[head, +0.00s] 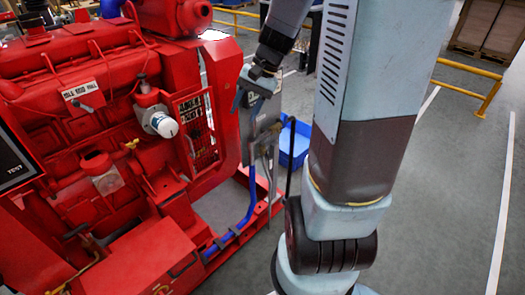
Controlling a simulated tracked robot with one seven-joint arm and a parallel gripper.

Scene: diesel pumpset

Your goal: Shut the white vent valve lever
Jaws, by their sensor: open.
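My gripper (250,100) is open and empty in the upper middle of the head view. It points down in front of a grey panel or post at the right end of the red diesel pumpset (122,50).
A blue hose (249,205) runs down from the grey post to the red base. A blue bin (296,145) stands on the floor behind. Yellow rails (468,66) and stacked boxes (492,28) are at the back right. The floor at right is clear.

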